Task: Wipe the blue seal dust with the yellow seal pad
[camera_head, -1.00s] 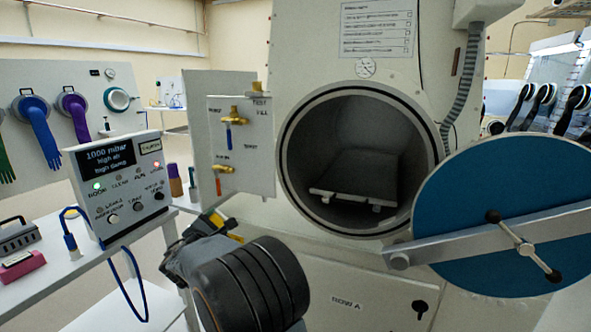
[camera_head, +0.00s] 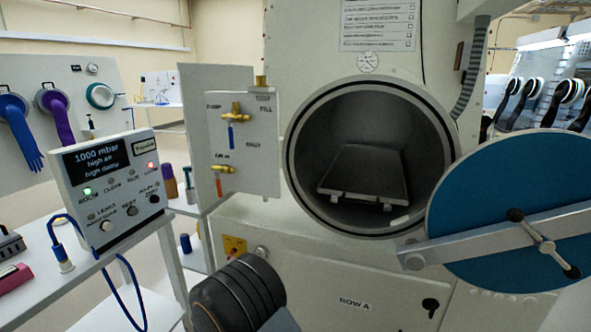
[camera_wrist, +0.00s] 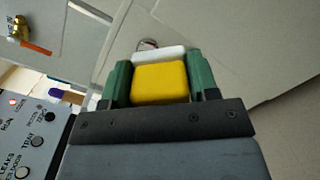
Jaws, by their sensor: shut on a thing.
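The yellow seal pad (camera_wrist: 160,83) is held between the two green fingers of my gripper (camera_wrist: 160,82) in the wrist view. A white layer shows along the pad's far edge. The gripper is shut on the pad. In the head view the gripper and pad are not visible; only part of my arm shows at the bottom. The round chamber opening (camera_head: 289,150) stands open, with its grey rim facing me. I cannot make out any blue dust on the rim. A small white patch (camera_head: 400,221) shows at its lower right.
The blue round door (camera_head: 490,205) hangs open at the right, with a metal bar across it. A grey tray (camera_head: 362,172) lies inside the chamber. A valve panel (camera_head: 250,150) is left of the opening. A control box (camera_head: 115,185) and cable stand on the left table.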

